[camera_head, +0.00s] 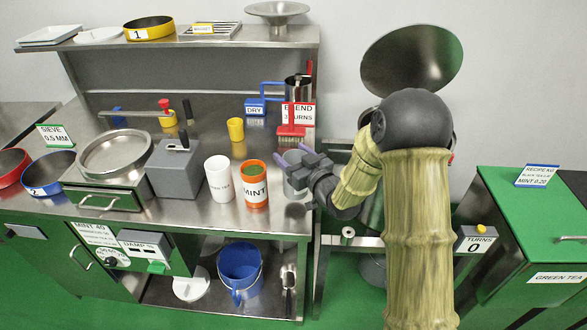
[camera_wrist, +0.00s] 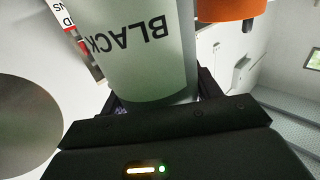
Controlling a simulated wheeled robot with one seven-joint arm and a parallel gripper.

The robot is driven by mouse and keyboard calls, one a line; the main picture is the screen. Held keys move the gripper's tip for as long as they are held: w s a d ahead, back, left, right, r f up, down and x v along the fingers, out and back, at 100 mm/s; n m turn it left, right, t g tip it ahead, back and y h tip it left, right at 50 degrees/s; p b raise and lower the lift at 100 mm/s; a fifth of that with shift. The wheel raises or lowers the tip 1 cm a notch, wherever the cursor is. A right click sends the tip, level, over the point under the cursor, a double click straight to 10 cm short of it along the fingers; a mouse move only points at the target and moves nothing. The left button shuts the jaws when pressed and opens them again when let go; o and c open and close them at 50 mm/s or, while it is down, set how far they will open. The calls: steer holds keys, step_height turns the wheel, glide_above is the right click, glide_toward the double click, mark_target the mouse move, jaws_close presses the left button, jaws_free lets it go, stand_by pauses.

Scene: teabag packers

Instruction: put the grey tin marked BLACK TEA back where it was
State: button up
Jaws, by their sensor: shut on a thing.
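The grey tin marked BLACK TEA (camera_wrist: 140,50) fills the top middle of the wrist view, with the word BLACK upside down. It sits between the dark fingers of my gripper (camera_wrist: 155,100), which is shut on it. In the head view my gripper (camera_head: 305,168) is at the right end of the steel counter, and the grey tin (camera_head: 294,184) shows partly behind its fingers. I cannot tell whether the tin touches the counter. An orange MINT tin (camera_head: 255,186) stands just left of it, and a white cup-like tin (camera_head: 219,179) with faint lettering stands further left.
A yellow cup (camera_head: 236,129) and a grey box (camera_head: 174,168) stand on the counter. Some counter in front of the tins (camera_head: 225,212) is bare.

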steer(key=shift+w+f, duration=0.1)
steer(key=shift+f, duration=1.95)
steer(key=shift+s+a, duration=0.1)
steer(key=shift+s, duration=0.1)
steer(key=shift+f, duration=0.1)
steer(key=o, duration=1.3)
steer(key=shift+w, duration=0.15)
steer(key=shift+d, duration=0.2)
